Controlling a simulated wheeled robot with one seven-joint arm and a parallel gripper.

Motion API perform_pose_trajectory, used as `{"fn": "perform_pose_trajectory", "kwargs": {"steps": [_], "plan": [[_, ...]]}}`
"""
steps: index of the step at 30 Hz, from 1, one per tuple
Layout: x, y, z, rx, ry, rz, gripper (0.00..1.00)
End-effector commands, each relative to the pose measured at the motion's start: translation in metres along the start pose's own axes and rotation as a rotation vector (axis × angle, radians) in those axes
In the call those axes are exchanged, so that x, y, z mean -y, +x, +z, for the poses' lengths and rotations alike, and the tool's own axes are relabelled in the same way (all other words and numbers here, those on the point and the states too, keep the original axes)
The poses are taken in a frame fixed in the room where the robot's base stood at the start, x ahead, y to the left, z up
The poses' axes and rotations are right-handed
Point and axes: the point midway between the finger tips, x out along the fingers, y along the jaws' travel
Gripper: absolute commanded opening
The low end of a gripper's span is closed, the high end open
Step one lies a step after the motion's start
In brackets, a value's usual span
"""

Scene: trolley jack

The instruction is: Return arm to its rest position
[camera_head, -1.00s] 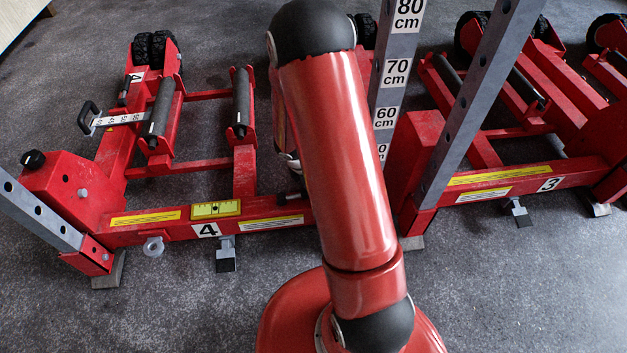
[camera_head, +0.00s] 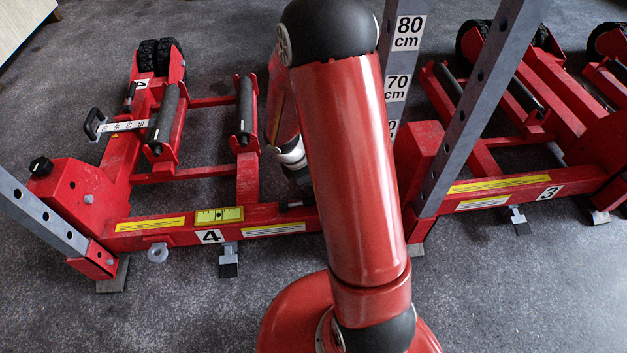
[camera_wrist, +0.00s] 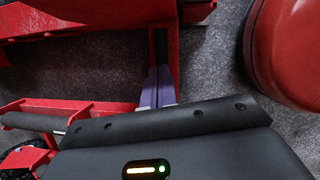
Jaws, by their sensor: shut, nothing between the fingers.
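My arm stands raised in the middle of the camera_head view, a red link (camera_head: 350,170) with a dark elbow above it. Its forearm folds down behind that link, and the pale and dark wrist (camera_head: 293,160) shows just left of it. The wrist is over the right side of trolley jack 4 (camera_head: 205,228). In the camera_wrist view my gripper (camera_wrist: 157,88) points away, its purplish fingers together and empty. Red jack parts (camera_wrist: 85,15) lie beyond and beside the fingers. I cannot tell their exact distance.
Trolley jack 3 (camera_head: 500,190) stands to the right. Upright grey perforated posts rise beside my arm, one with a height scale (camera_head: 405,60). A wheel pair (camera_head: 157,57) is at the back left. Grey floor (camera_head: 130,325) is clear in front.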

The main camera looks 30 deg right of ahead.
Motion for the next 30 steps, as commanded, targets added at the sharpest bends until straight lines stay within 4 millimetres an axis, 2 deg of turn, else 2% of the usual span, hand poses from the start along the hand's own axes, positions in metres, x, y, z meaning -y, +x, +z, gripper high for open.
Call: {"fn": "perform_pose_trajectory", "kwargs": {"steps": [17, 20, 23, 26, 30], "plan": [[0.000, -0.004, 0.000, 0.000, 0.000, 0.000, 0.00], [-0.001, -0.011, 0.002, 0.000, 0.022, 0.008, 0.00], [0.000, -0.036, 0.010, -0.001, 0.109, 0.031, 0.00], [0.004, -0.078, 0.022, -0.014, 0.264, 0.068, 0.00], [0.022, -0.143, 0.037, -0.064, 0.529, 0.115, 0.00]]}}
